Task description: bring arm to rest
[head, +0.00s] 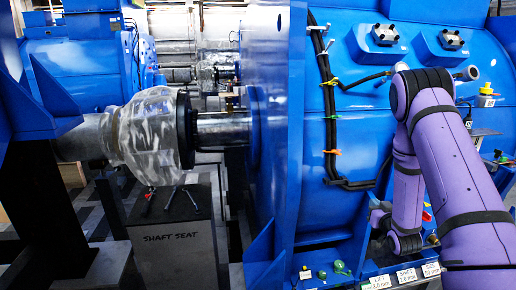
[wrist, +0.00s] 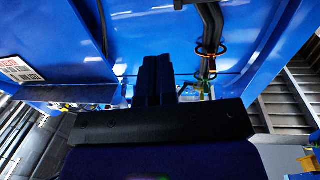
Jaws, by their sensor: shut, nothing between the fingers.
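My purple arm (head: 410,150) is bent at the elbow in front of the large blue motor housing (head: 345,105) at the right of the head view. Its forearm hangs down to the wrist near the housing's lower part. In the wrist view my gripper's dark fingers (wrist: 155,70) are together, with nothing visible between them. They point towards a blue surface (wrist: 150,30), apparently clear of it. The fingers cannot be made out clearly in the head view.
Black cables (head: 331,110) with coloured ties run down the housing close left of my arm. Labels (head: 406,276) and small parts lie on a ledge below my wrist. A wrapped shaft coupling (head: 150,135) and a stand marked SHAFT SEAT (head: 173,240) are at left.

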